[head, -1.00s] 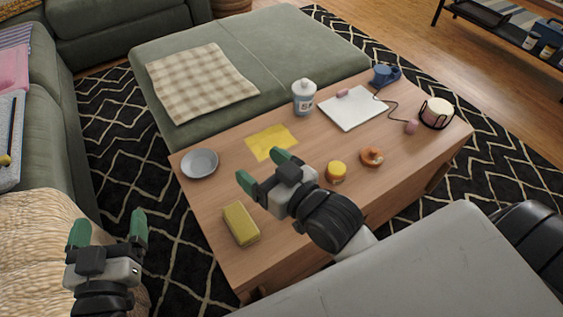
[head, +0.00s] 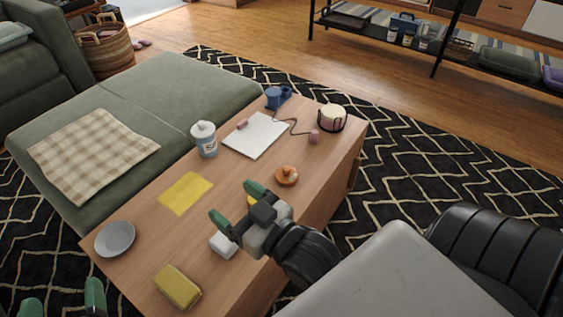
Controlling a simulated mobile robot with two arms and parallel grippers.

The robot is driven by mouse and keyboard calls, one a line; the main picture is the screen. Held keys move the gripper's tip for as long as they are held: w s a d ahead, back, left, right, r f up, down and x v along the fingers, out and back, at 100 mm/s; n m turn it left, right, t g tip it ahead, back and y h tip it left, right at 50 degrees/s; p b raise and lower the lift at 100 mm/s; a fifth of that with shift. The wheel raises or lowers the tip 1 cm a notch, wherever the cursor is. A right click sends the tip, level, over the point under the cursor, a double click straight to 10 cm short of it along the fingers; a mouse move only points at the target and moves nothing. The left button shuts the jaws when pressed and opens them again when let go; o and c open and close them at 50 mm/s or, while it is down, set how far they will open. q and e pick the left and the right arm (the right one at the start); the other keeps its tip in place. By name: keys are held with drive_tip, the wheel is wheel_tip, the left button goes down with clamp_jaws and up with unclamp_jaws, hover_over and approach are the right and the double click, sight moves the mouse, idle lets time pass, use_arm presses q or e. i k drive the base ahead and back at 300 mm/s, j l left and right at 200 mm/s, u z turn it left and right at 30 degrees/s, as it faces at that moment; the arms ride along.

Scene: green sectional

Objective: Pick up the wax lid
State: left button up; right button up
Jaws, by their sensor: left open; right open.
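A small jar with a yellow top (head: 251,201) stands on the wooden table (head: 140,215), mostly hidden behind my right gripper (head: 238,206). A round orange piece with a raised middle (head: 287,176) lies just beyond it. I cannot tell for sure which of these is the wax lid. My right gripper is open and empty, above the table in front of the jar. My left gripper (head: 63,301) is open at the bottom left edge, with only its green fingertips showing.
A yellow sponge (head: 177,287), white block (head: 223,245), grey plate (head: 115,239), yellow cloth (head: 186,192), white-lidded canister (head: 204,139), white board (head: 255,135), blue item (head: 278,97) and candle in a black holder (head: 332,118) are on the table. A green sofa section (head: 165,90) adjoins it.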

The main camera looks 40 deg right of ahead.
sight(286, 176)
drive_tip(key=z, duration=0.9)
